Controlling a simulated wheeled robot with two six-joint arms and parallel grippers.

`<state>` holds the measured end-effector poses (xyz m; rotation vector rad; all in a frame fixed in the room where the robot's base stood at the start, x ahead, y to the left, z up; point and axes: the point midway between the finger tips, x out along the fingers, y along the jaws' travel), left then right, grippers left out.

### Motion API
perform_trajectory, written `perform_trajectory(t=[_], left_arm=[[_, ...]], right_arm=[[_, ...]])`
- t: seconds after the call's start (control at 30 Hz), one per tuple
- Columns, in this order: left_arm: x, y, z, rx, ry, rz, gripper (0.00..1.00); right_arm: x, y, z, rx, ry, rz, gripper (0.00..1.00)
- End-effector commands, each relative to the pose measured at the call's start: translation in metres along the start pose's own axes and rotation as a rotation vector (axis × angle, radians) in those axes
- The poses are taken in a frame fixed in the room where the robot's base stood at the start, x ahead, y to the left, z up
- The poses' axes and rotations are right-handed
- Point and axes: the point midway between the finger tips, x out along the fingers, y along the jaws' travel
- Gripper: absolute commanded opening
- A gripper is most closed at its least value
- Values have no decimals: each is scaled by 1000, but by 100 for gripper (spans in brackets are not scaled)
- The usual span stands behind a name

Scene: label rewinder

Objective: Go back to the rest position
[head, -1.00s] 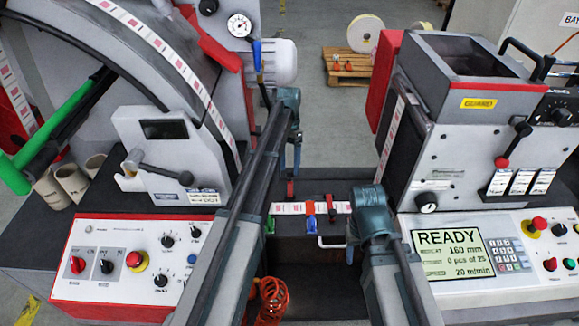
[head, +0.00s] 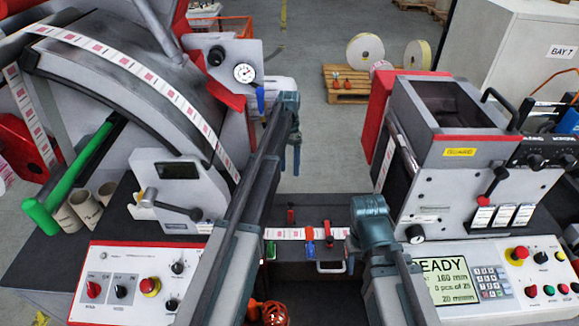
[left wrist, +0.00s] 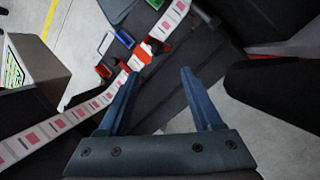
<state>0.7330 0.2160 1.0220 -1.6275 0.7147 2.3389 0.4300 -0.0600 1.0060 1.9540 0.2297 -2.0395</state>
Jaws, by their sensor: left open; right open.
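My left gripper (head: 291,158) is raised in the middle of the head view, above the dark bench between the two machines. In the left wrist view its two blue fingers (left wrist: 158,98) are spread wide with nothing between them. My right gripper (head: 351,258) hangs just right of the label strip's clamps, over the right end of the short strip; I see nothing held in it. The label strip (head: 285,234) lies on the splice table under an orange-topped blue clamp (head: 310,240). The strip also shows in the left wrist view (left wrist: 75,117).
The rewinder with a green-handled bar (head: 75,180) stands at the left. The right machine (head: 455,190) has a lever and a READY display (head: 440,280). A pallet with label rolls (head: 350,85) is behind on open floor.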

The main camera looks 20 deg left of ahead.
Motion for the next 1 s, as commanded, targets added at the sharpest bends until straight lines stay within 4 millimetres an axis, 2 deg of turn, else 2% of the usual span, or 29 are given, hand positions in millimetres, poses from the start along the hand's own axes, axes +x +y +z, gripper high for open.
perform_trajectory(t=[0.23,0.33,0.37,0.47,0.5,0.6,0.7,0.83,1.0], left_arm=[[1,2,1,0,0,-1,66],[10,20,8,-8,2,-19,66],[15,30,12,-12,4,-30,66],[41,80,32,-38,21,-87,66],[54,104,44,-54,31,-116,66],[84,157,76,-93,71,-189,66],[110,200,109,-127,120,-251,66],[134,236,144,-160,182,-306,66],[148,256,166,-184,231,-338,66]], right_arm=[[0,0,0,0,0,0,50],[0,0,0,0,0,0,50],[1,0,0,0,0,0,50],[2,0,0,0,0,0,50],[2,0,0,0,0,0,50],[3,0,0,0,0,0,50],[4,0,0,0,0,0,50],[5,0,0,0,0,0,50],[5,0,0,0,0,0,50]])
